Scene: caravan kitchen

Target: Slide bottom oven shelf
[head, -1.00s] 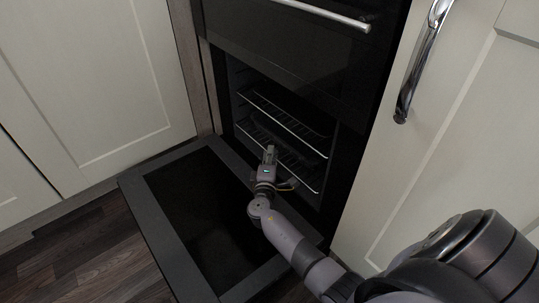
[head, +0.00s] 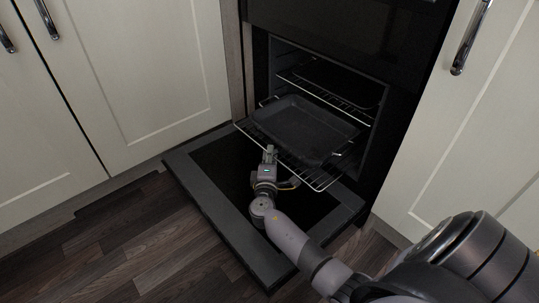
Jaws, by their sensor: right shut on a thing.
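The bottom oven shelf (head: 316,180) is a wire rack that sticks out of the oven over the lowered door. A dark baking tray (head: 303,130) lies on it. My right gripper (head: 269,151) is shut on the front edge of the bottom shelf, left of its middle. The upper oven shelf (head: 330,95) is inside the oven (head: 373,140) with a dark tray on it. My left gripper is not in view.
The open oven door (head: 205,205) lies flat, low over the wooden floor (head: 130,245), below my right arm. Cream cupboards (head: 150,60) stand on the left and another cream door (head: 450,150) stands close on the right. Free floor shows at the front left.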

